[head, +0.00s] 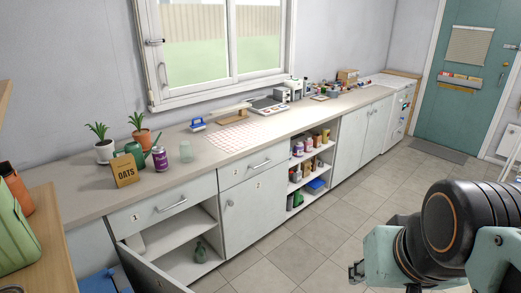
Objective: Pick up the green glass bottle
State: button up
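A small green bottle (200,252) stands upright on the floor of an open lower cabinet (181,264), below the drawer marked 1. It looks like dark green glass. My gripper (357,272) shows only in part at the lower right, beside my arm. It is well to the right of the bottle and apart from it. Its fingers are too small and too covered to tell whether they are open or shut.
An open cabinet door (150,274) stands at the cabinet's left front. The counter (85,184) holds a box of oats (125,170), a green watering can (138,150) and a purple can (160,158). The tiled floor (290,252) is clear.

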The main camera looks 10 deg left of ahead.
aim_at(200, 252)
jog(key=u, duration=1.6)
jog(key=l+z, duration=0.2)
jog(key=z, duration=0.25)
jog(key=j, duration=0.2)
jog(key=l+u, duration=0.25)
jog(key=l, duration=0.7)
jog(key=k+l+u, duration=0.1)
jog(key=l+u, duration=0.15)
jog(key=l, duration=0.7)
jog(key=i, duration=0.3)
